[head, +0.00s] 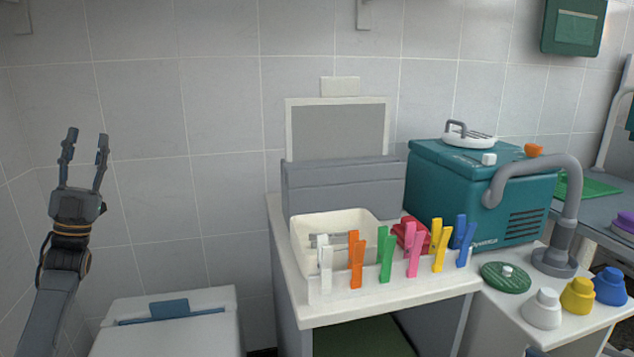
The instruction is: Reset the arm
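My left gripper (85,146) is raised at the left of the head view, in front of the tiled wall. Its two dark fingers point up and stand apart, with nothing between them. It is well to the left of the counter and above the white bin, touching neither. My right gripper is not in view.
A white bin (170,335) with a blue lid handle stands below.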

